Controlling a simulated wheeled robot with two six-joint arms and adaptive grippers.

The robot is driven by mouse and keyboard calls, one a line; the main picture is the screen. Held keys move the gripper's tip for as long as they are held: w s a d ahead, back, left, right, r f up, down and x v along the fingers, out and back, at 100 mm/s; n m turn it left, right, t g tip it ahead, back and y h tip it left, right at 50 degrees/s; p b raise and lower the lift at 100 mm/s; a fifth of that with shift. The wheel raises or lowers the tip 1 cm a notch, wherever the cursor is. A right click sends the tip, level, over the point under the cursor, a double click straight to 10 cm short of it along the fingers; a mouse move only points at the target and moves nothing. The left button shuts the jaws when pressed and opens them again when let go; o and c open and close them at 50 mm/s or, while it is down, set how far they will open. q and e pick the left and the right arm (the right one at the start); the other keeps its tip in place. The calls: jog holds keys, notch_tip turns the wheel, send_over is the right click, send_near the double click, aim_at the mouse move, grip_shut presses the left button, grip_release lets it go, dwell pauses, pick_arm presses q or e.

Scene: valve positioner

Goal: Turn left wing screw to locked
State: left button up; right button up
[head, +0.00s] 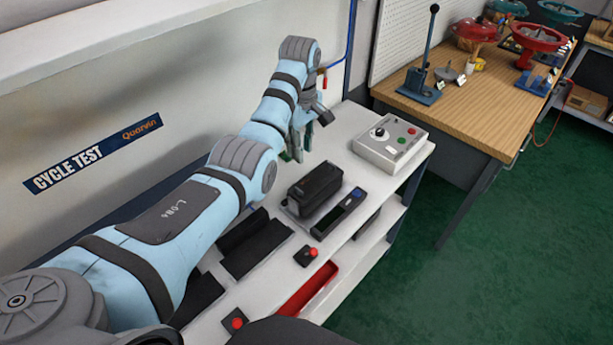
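My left arm reaches from the lower left across the white bench (345,160). Its gripper (300,148) points down at the bench's back, behind a black box-shaped unit (314,188). The fingers are small, dark and partly hidden by the wrist, so I cannot tell whether they are open or shut, or whether they touch anything. A small green part (286,156) shows beside the fingers. I cannot make out the left wing screw; the arm and gripper cover that area. My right gripper is not in view.
A flat dark device (338,214) lies before the black unit. A grey control box (391,142) with buttons stands at the bench's right end. Black trays (255,245) and red-button boxes (306,256) lie nearer. A wooden workbench (480,108) holds a lever press and red valves.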

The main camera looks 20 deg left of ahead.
pick_arm(q)
send_over(299, 190)
notch_tip(299, 190, down, 6)
jog(key=f, duration=0.2)
jog(key=f+b, duration=0.1)
jog(key=f, duration=0.2)
jog(key=f+b, duration=0.1)
jog(key=f, duration=0.1)
jog(key=shift+w+a+f, duration=0.1)
jog(key=shift+w+f, duration=0.15)
jog(key=shift+s+r, duration=0.15)
grip_shut()
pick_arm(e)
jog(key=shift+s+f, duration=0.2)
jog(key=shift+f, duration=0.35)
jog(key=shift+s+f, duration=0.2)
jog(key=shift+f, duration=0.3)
